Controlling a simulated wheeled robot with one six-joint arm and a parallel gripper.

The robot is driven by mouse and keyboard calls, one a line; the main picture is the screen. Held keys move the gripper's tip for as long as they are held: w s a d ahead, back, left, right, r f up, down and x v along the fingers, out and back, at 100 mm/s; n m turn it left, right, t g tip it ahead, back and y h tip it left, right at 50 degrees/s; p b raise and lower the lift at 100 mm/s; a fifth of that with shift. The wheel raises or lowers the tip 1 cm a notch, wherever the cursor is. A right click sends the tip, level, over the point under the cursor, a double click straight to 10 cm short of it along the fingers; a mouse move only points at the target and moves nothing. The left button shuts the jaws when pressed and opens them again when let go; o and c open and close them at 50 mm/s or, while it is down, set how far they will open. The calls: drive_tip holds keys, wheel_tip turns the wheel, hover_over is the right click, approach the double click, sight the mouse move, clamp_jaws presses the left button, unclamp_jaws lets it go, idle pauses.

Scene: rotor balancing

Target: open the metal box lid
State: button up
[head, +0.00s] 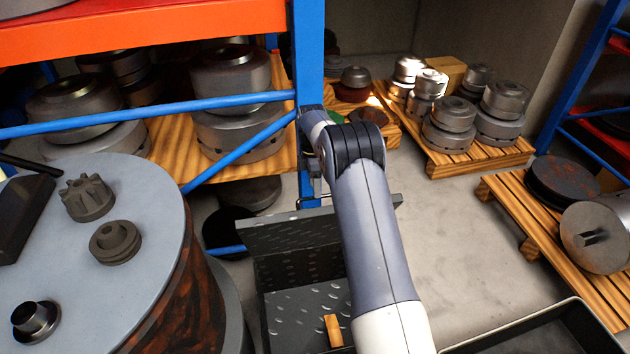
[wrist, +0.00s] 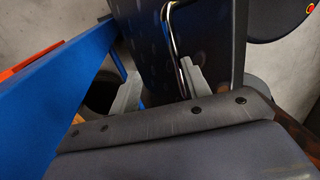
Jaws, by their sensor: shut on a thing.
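The dark metal box (head: 305,300) stands on the floor in the lower middle of the head view. Its diamond-plate lid (head: 285,232) is raised, and the inside shows. The lid also shows in the wrist view (wrist: 152,45), with a bent metal handle (wrist: 176,50) along it. My gripper (wrist: 163,72) is at the lid, its grey fingers either side of the handle area, and it is shut on the handle. The exact contact is partly hidden by my wrist. In the head view my arm covers the right part of the box and most of the gripper.
A small wooden block (head: 333,330) is in the box. A blue rack post (head: 308,70) stands close behind my gripper. A round grey-topped drum (head: 150,190) with metal parts is at left. Pallets (head: 465,160) hold rotors at right. A dark tray (head: 540,335) is at lower right.

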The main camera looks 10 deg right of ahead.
drive_tip(key=o, duration=1.1)
drive_tip(key=f, duration=0.3)
drive_tip(key=shift+s, duration=0.2)
drive_tip(key=shift+w+r, duration=0.15)
drive_tip(key=shift+r, duration=0.4)
drive_tip(key=shift+c, duration=1.2)
drive_tip(key=r, duration=0.3)
drive_tip(key=shift+w+p, duration=0.35)
drive_tip(key=shift+w, duration=0.05)
drive_tip(key=c, duration=0.7)
drive_tip(key=shift+w+r+p, duration=0.15)
drive_tip(key=shift+r, duration=1.2)
drive_tip(key=shift+w+r+p, duration=0.2)
drive_tip(key=shift+r, duration=1.1)
drive_tip(key=shift+w+r+p, duration=0.15)
drive_tip(key=shift+r, duration=1.2)
drive_tip(key=shift+c, duration=0.2)
drive_tip(key=shift+c, duration=0.4)
